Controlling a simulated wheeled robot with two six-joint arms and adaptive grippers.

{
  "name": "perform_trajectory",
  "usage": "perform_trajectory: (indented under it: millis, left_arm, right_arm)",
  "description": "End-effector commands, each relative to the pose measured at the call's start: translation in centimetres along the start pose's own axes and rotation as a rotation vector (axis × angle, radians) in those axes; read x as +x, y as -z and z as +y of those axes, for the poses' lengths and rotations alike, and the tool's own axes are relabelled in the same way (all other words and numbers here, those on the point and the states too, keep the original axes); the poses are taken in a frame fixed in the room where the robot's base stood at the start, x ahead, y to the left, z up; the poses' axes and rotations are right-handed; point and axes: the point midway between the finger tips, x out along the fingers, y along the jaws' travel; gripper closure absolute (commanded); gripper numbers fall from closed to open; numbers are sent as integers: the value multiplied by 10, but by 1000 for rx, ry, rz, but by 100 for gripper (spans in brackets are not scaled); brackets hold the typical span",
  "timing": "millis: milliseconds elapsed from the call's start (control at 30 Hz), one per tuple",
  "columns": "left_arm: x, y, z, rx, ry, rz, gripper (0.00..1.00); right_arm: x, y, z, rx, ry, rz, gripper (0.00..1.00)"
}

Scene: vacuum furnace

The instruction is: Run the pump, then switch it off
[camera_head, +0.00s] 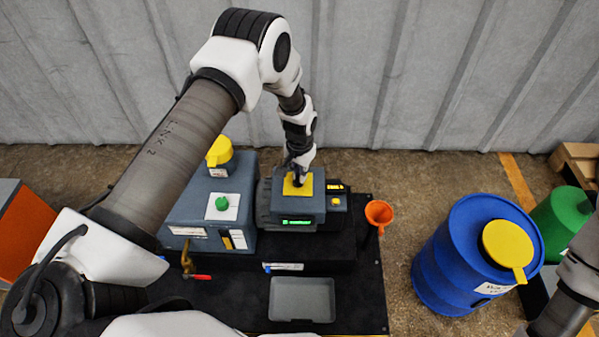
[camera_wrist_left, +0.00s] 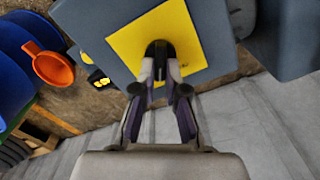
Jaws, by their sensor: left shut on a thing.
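The pump (camera_head: 300,215) is a blue-grey box with a black body, standing on the black bench. A yellow plate (camera_head: 304,186) lies on its top and fills the middle of the left wrist view (camera_wrist_left: 135,50). A black knob (camera_wrist_left: 159,50) stands on that plate. My left gripper (camera_head: 297,176) points down over the plate, and its fingers (camera_wrist_left: 160,82) are shut on the knob. The fingers partly hide the knob. A green lit display (camera_head: 297,222) shows on the pump's front; its text is too small to read. My right gripper is out of view.
Left of the pump is a blue-grey box (camera_head: 182,215) with a green button and yellow cap. A red-handled valve (camera_head: 196,276), grey tray (camera_head: 302,316) and orange funnel (camera_head: 379,216) are near. A blue drum (camera_head: 444,265) with a yellow lid stands right, on open floor.

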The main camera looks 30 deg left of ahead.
Motion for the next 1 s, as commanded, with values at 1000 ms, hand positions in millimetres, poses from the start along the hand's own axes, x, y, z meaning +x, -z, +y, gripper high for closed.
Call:
perform_trajectory:
  millis: [1000]
  left_arm:
    - [-33,1,0,9,1,2,64]
  right_arm:
    - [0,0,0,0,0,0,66]
